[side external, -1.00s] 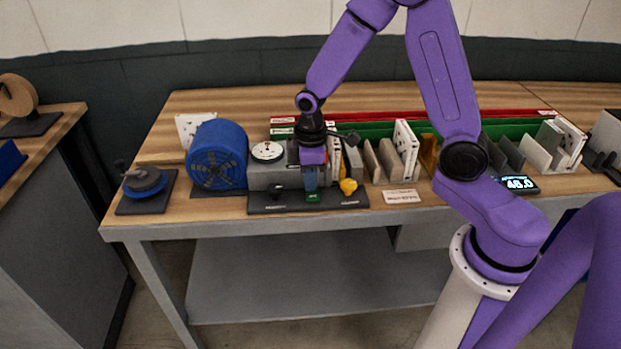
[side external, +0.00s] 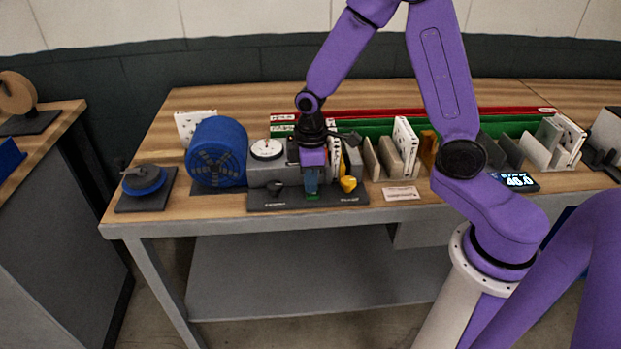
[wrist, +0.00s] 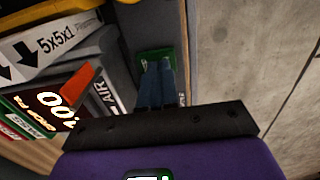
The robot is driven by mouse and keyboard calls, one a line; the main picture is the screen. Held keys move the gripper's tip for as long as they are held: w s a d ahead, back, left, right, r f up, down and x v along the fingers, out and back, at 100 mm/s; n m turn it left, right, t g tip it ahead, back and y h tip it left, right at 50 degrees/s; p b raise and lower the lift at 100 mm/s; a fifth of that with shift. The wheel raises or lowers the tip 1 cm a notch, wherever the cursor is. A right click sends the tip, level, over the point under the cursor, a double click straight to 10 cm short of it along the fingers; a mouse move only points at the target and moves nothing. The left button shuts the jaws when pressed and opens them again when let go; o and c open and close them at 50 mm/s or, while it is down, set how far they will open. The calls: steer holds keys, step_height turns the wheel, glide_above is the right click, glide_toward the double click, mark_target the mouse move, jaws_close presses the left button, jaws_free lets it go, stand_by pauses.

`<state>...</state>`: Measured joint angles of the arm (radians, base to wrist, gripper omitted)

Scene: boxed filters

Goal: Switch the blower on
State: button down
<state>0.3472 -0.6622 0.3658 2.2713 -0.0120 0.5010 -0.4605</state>
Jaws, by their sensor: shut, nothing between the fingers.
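The blue blower (side external: 217,152) stands on the bench, left of a grey housing. In front of the housing lies a dark control plate (side external: 290,205) with a black knob at left, a green switch (side external: 313,197) in the middle and a yellow knob (side external: 348,184) at right. My gripper (side external: 311,190) is shut and empty, with its blue fingers pointing down at the green switch. In the wrist view the fingertips (wrist: 157,66) overlap the near part of the green switch (wrist: 150,54). I cannot tell whether they touch it.
A round white gauge (side external: 267,149) sits on the housing. Boxed filters (side external: 405,145) and slotted racks are at right, with a small lit display (side external: 515,180). In the wrist view a lit pressure readout (wrist: 60,110) lies left of the fingers.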

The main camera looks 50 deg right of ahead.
step_height(320, 180, up, 14)
stand_by(0.7)
steer(key=shift+w+d, duration=0.5)
steer(key=shift+d, duration=0.05)
steer(key=shift+f, duration=0.1)
step_height(320, 180, down, 14)
steer(key=shift+r, duration=0.1)
stand_by(0.7)
